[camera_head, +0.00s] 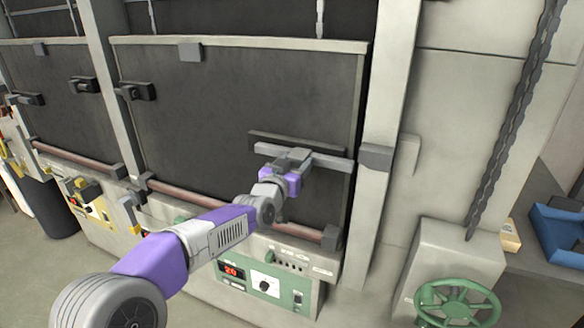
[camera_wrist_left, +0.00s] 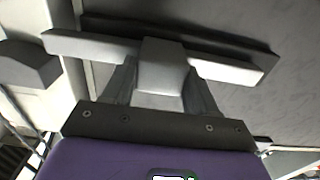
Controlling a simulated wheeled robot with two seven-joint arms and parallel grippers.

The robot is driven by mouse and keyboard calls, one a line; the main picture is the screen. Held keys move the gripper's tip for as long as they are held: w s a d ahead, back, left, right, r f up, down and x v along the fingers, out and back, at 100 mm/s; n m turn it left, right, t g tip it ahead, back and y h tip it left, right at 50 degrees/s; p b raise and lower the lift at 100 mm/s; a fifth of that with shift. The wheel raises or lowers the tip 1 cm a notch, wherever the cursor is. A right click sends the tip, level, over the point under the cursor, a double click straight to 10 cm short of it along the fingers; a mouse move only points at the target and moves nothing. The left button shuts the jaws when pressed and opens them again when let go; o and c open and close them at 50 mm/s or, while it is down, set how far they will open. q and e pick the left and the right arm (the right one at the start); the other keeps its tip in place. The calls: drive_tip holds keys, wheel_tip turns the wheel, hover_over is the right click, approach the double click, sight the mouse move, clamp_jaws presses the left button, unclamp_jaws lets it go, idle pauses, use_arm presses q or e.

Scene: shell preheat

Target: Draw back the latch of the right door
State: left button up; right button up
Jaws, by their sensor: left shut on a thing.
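The right door (camera_head: 220,110) is a dark panel in a light frame and stands closed. Its latch is a light grey sliding bar (camera_head: 331,160) on a dark backing plate (camera_head: 262,138), low on the door's right side. The bar's right end lies close beside a grey keeper block (camera_head: 376,157) on the post, with a thin gap seeming to show between them. My left gripper (camera_head: 291,160) is shut on the latch's grey handle block. In the left wrist view the handle (camera_wrist_left: 162,62) sits between the fingers, and the bar (camera_wrist_left: 95,46) runs across behind it.
A brown pipe (camera_head: 190,195) runs below the door. A control panel (camera_head: 265,279) with a red display is under my left arm. A green handwheel (camera_head: 457,303), a hanging chain (camera_head: 508,125) and a blue tray (camera_head: 557,235) are at the right.

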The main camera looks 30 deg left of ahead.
use_arm(q)
drive_tip(key=shift+a, duration=0.25)
drive_tip(key=o, duration=1.2)
drive_tip(key=shift+o, duration=1.1)
drive_tip(key=shift+a, duration=0.1)
drive_tip(key=shift+s, duration=0.1)
drive_tip(key=shift+s, duration=0.15)
drive_tip(key=s+b, duration=0.1)
drive_tip(key=s, duration=0.6)
drive_tip(key=shift+d+b, duration=0.35)
drive_tip(key=shift+b, duration=0.05)
drive_tip(key=shift+f, duration=0.1)
